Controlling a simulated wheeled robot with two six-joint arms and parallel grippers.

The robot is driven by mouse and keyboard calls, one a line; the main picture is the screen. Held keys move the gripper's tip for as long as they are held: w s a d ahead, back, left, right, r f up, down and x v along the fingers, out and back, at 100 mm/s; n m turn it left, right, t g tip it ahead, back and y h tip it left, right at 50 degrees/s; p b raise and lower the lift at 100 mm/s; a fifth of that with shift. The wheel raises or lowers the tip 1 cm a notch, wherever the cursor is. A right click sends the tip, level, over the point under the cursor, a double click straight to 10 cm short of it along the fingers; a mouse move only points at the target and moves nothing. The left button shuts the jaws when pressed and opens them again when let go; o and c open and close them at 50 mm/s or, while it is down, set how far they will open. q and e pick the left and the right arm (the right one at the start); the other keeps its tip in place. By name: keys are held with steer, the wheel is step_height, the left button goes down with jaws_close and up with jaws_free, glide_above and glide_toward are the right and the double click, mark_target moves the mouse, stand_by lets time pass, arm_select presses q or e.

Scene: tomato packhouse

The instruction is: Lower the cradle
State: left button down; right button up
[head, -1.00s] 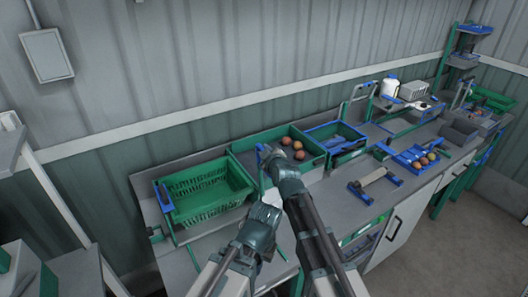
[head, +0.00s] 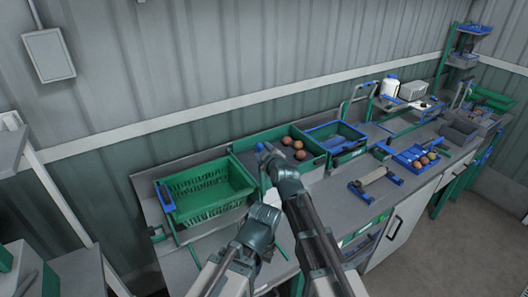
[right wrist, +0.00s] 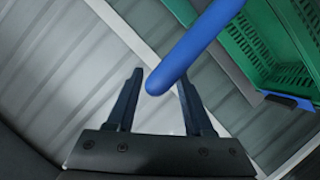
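A green slatted crate (head: 208,192) stands at the left of the bench, leaning on what looks like the cradle, whose green rods (head: 176,232) show below it. A blue handle (head: 165,198) is at its left side. My right gripper (head: 266,152) is over the bench, right of the crate. In the right wrist view its two dark fingers (right wrist: 160,76) are apart, with the end of a blue bar (right wrist: 190,48) in the gap, not clamped. The crate (right wrist: 270,45) shows at top right there. My left gripper (head: 271,200) is lower down, its fingers too unclear to read.
A green tray (head: 312,165) with several tomatoes is right of the crate, then a blue-rimmed tray (head: 335,140). Further right are a blue rack with tomatoes (head: 418,158) and a roller stand (head: 374,178). The corrugated wall stands close behind the bench.

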steer(key=shift+w+d, duration=0.1)
steer(key=shift+d, duration=0.05)
steer(key=p+v, duration=0.4)
steer(key=v, duration=0.9)
steer(key=shift+s, duration=0.4)
steer(key=shift+d, duration=0.15)
steer(key=s+d+f+m+g+h, duration=0.3)
steer(key=s+d+f+m+g, duration=0.3)
steer(key=d+f, duration=0.4)
steer(key=s+d+f+m+g+h, duration=0.2)
steer(key=s+d+f+m+g, duration=0.45)
steer(key=s+d, duration=0.35)
steer(key=s+a+f+n+b, duration=0.1)
steer(key=s+a+f+b, duration=0.2)
steer(key=a+f+b, duration=0.2)
steer(key=s+a+f+n+g+h+b, duration=0.1)
steer(key=s+a+f+n+b, duration=0.1)
steer(key=a+f+b, duration=0.4)
steer(key=shift+s+a+f+b, duration=0.15)
steer(key=shift+s+a+b, duration=0.45)
steer(key=shift+s+b, duration=0.15)
